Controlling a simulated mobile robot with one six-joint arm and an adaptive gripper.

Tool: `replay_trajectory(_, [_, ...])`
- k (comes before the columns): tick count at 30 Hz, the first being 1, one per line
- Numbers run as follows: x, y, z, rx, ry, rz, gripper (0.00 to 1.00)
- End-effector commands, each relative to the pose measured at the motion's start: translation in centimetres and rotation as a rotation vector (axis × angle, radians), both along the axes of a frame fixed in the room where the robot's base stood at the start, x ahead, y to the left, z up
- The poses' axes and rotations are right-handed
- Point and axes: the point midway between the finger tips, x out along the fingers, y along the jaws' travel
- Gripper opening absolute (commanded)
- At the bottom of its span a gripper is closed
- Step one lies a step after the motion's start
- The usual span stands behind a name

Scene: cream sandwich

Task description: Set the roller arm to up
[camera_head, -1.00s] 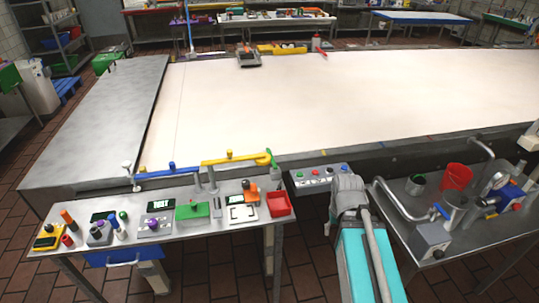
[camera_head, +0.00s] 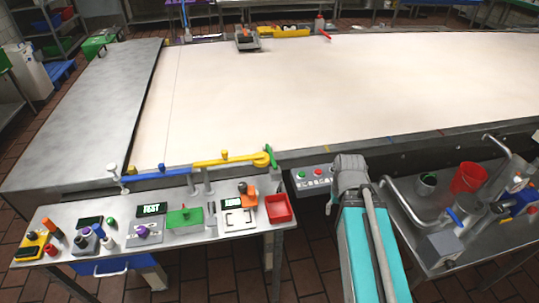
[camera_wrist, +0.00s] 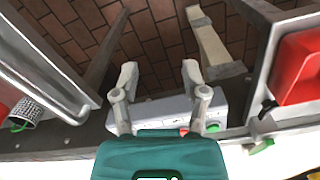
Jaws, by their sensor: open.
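I cannot tell for sure which part is the roller arm. A blue arm (camera_head: 160,174) with a blue knob and a yellow arm (camera_head: 215,162) with a yellow knob lie along the near edge of the white belt (camera_head: 300,90). A green handle (camera_head: 270,156) stands at the yellow arm's right end. A grey device with an orange part (camera_head: 246,40) sits at the belt's far edge. My gripper (camera_wrist: 160,72) is open and empty in the wrist view, its fingers over or near the grey button box (camera_wrist: 170,108). In the head view my arm hides the gripper.
The button box (camera_head: 313,179) is on the belt's near side. A steel table with small devices and a red tray (camera_head: 278,208) stands at the left. A side table at the right holds a red bucket (camera_head: 467,178) and bent metal pipes (camera_head: 400,205). Tiled floor lies between.

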Motion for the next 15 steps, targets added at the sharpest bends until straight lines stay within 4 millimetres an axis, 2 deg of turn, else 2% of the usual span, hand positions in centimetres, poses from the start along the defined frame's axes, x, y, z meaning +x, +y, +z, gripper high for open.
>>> replay_trajectory(8, [0.3,0.1,0.2,0.0,0.0,0.003,0.57])
replay_trajectory(11, [1.3,0.6,0.7,0.0,0.0,0.012,0.57])
replay_trajectory(15, [4.2,2.2,2.2,0.0,0.0,0.038,0.57])
